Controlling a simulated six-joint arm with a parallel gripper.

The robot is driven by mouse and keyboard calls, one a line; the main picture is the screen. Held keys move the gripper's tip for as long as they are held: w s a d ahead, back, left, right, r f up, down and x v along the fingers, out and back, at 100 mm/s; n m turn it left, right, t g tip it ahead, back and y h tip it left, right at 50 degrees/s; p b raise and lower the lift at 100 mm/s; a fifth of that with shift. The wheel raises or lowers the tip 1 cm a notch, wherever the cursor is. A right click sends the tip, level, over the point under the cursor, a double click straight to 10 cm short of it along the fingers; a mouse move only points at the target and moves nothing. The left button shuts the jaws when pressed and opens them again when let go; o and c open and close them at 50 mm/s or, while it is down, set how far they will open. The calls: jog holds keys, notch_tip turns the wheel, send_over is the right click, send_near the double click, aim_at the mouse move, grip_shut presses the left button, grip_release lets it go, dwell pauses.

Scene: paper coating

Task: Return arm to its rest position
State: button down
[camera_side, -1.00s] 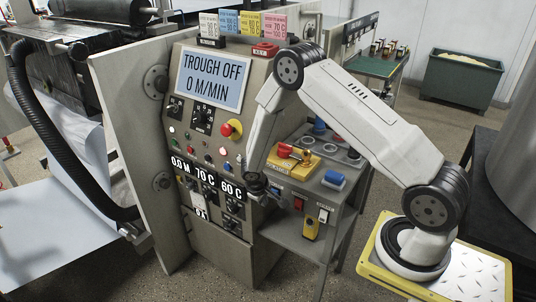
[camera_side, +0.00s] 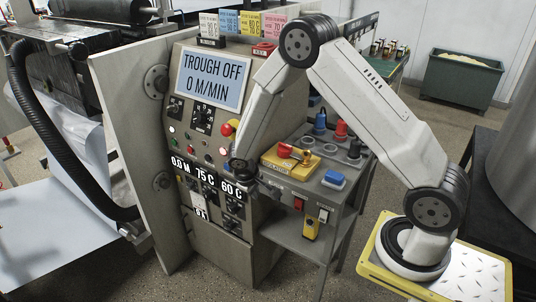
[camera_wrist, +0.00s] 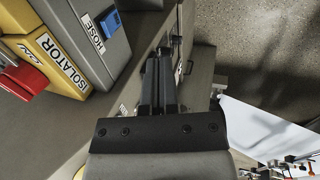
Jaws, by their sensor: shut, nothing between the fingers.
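My gripper (camera_wrist: 160,62) shows in the wrist view, its two dark fingers together with nothing between them. The fingers are hard to make out there. The panel screen (camera_side: 211,79) reads TROUGH OFF, 0 M/MIN. Small displays (camera_side: 205,180) below read 0.0 M, 75 C and 60 C.
A grey cart (camera_side: 300,235) right of the panel carries a yellow isolator box (camera_side: 287,163) with a red handle, a blue hose switch (camera_side: 333,179) and coloured plugs. The isolator (camera_wrist: 48,62) and hose switch (camera_wrist: 111,24) also show in the wrist view. A green bin (camera_side: 462,83) stands behind.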

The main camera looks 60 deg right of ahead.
jog(key=s+a+r+t+y, duration=0.1)
jog(key=s+a+r+y, duration=0.1)
jog(key=s+a+r, duration=0.2)
jog(key=s+a+r+t+y, duration=0.1)
jog(key=s+a+r, duration=0.3)
jog(key=s+r, duration=0.6)
jog(key=shift+s+r+t+y, duration=0.15)
jog(key=shift+r+t+y, duration=0.15)
jog(key=shift+r+y, duration=0.1)
jog(key=shift+f, duration=0.15)
dwell(1.1)
